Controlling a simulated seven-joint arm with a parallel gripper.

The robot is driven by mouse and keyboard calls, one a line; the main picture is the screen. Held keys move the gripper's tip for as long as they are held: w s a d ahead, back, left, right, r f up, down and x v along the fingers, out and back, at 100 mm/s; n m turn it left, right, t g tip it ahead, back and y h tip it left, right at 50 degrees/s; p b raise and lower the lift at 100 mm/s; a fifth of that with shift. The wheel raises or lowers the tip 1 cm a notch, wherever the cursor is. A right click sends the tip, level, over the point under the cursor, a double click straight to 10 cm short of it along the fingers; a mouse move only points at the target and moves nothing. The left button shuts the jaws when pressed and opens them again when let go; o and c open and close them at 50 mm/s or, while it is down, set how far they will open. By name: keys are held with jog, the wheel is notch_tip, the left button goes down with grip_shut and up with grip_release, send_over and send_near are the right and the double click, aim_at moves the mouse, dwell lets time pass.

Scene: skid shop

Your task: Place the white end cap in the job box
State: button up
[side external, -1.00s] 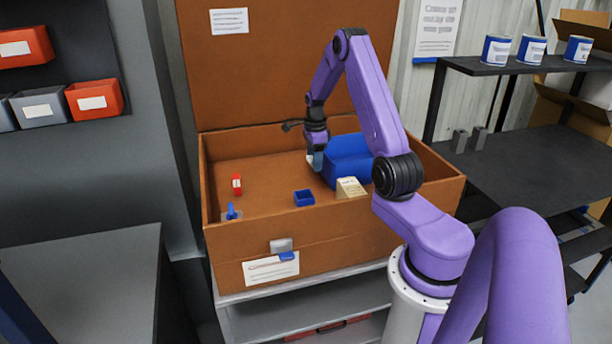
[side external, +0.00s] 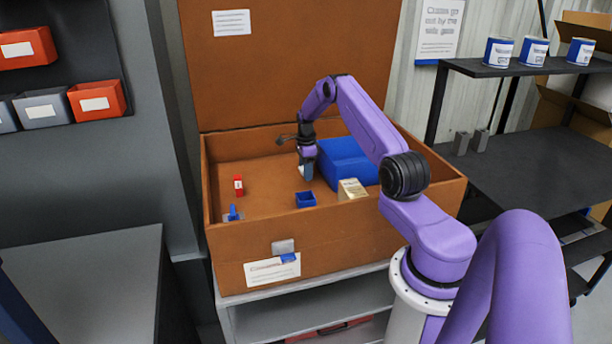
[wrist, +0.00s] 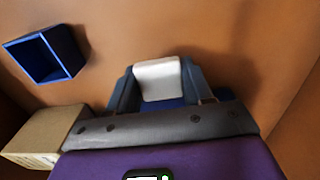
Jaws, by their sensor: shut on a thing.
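The white end cap (wrist: 158,76) is held between the two fingers of my gripper (side external: 306,174) in the wrist view. In the side external view, only a small pale part of it shows at the fingertips. My gripper is shut on the cap, low inside the open brown job box (side external: 240,247). It is just left of the large blue bin (side external: 345,160) and behind the small blue open box (side external: 305,199). I cannot tell whether the cap touches the box floor.
A cream carton (side external: 352,189) stands in front of the blue bin; it also shows in the wrist view (wrist: 40,138). A red item (side external: 238,185) and a small blue item (side external: 233,213) are at the left. The floor between them and my gripper is clear.

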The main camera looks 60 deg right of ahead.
jog(key=shift+f, duration=1.15)
jog(key=shift+f, duration=0.15)
jog(key=o, duration=1.1)
